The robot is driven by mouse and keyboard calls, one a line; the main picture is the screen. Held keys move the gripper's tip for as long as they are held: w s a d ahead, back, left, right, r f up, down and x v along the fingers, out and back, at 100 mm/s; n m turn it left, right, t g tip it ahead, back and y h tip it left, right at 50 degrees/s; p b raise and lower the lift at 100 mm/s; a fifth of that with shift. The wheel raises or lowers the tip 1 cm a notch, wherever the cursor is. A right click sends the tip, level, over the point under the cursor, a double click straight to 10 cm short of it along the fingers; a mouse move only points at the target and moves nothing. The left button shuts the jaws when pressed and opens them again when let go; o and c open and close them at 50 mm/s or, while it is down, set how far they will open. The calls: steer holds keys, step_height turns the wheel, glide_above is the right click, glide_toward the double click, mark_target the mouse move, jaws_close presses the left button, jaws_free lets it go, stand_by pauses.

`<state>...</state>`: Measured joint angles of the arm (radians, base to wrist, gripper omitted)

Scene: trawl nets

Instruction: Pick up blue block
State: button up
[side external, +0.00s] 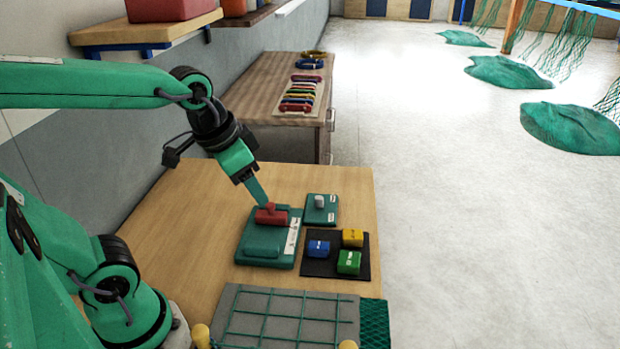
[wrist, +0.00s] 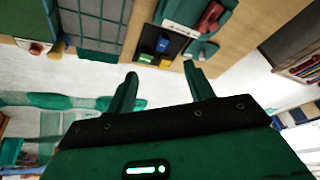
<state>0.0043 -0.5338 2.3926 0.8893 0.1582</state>
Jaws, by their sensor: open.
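The blue block (side external: 318,249) sits on a black mat (side external: 315,268) on the wooden table, beside a green block (side external: 349,262) and a yellow block (side external: 352,238). In the wrist view the blue block (wrist: 162,45) shows small beyond my fingertips. My gripper (side external: 263,203) is open, up and to the left of the blue block, in front of or just above a red piece in the side view. I cannot tell whether they touch. In the wrist view my gripper (wrist: 160,76) has its two fingers spread with nothing between them.
The red piece (side external: 272,216) sits on a green device (side external: 266,244) left of the mat. A smaller green plate (side external: 320,216) with a grey knob stands behind. A grey board with green netting (side external: 290,316) lies at the front. The table's left part is clear.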

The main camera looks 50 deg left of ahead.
steer(key=w+f+m+g, duration=0.2)
steer(key=w+f+m, duration=0.25)
steer(key=w, duration=0.45)
steer(key=m+g, duration=0.2)
steer(key=m, duration=0.1)
glide_toward(316, 244)
steer(key=shift+w+d+f+g, duration=0.1)
steer(key=shift+w+f+g, duration=0.25)
steer(key=shift+f, duration=0.15)
steer(key=shift+s+f, duration=0.1)
steer(key=shift+f, duration=3.8)
steer(key=shift+c, duration=0.4)
steer(key=c, duration=1)
